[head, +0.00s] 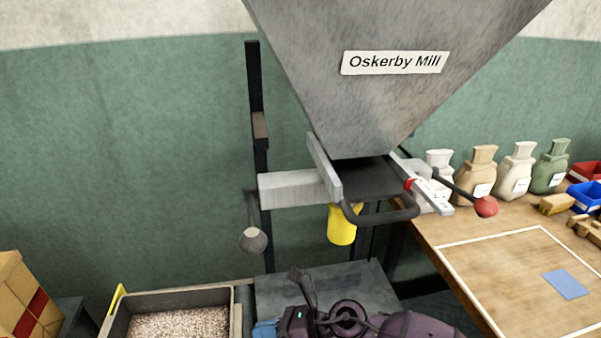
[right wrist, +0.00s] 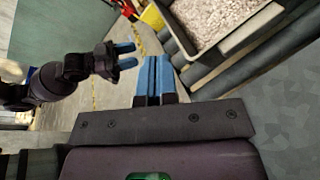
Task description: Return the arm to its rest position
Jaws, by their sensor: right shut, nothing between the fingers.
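My right gripper (head: 265,328) is at the bottom edge of the head view, its purple arm coming in from the right. It is low in front of the mill, just right of the grain tray. In the right wrist view its blue fingers (right wrist: 157,76) are together with nothing between them. My left gripper (right wrist: 126,56) shows in the right wrist view at the left, its two blue fingers apart and empty. It does not show in the head view.
The Oskerby Mill hopper (head: 400,90) hangs above, with a black handle (head: 385,217), red-knobbed lever (head: 485,207) and yellow part (head: 342,226) below. A grain tray (head: 235,310) stands lower left, cartons (head: 20,300) beyond it. A wooden table (head: 450,240) with sacks and bins is right.

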